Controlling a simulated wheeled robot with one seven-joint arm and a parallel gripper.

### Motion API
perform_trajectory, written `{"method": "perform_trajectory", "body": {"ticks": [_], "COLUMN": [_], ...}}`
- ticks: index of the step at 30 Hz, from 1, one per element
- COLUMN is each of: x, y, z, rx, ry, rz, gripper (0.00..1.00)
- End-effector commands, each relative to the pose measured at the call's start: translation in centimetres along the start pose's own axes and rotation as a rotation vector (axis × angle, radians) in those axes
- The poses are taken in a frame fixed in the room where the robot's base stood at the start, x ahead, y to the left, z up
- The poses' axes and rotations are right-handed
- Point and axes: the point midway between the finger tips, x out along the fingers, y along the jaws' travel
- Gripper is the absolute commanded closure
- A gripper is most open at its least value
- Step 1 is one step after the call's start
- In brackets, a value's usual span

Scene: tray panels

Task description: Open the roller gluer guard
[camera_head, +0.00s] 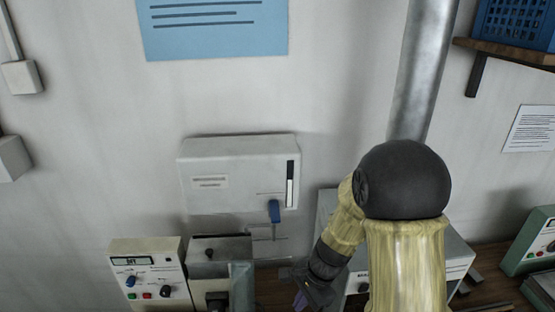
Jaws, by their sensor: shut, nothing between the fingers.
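My gripper (301,296) is low in the picture, at the end of my yellow and black arm. It is shut and empty, and its fingertips are small and dark. Another grey machine (455,255) stands partly behind my arm. I cannot tell which of these is the roller gluer, and no guard shows clearly. The bottom edge cuts off the machine fronts.
A control box (150,270) with knobs and buttons stands at left. Green-sided devices (540,240) stand at right on a wooden bench (490,292). A shelf (510,52) holds a blue crate (518,22).

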Motion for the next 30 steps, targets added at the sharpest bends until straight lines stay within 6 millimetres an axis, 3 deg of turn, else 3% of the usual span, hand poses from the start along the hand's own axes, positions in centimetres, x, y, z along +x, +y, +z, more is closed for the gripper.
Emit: {"method": "perform_trajectory", "body": {"ticks": [9, 15, 25, 30], "x": [-0.8, -1.4, -1.9, -1.9], "y": [7.8, 10.9, 11.3, 11.3], "z": [-3.4, -4.4, -4.4, -4.4], "rx": [-0.715, -1.038, -1.096, -1.094], "ry": [0.255, 0.369, 0.386, 0.385], "rz": [0.067, 0.138, 0.155, 0.154], "gripper": [1.00, 1.00, 0.98, 0.68]}}
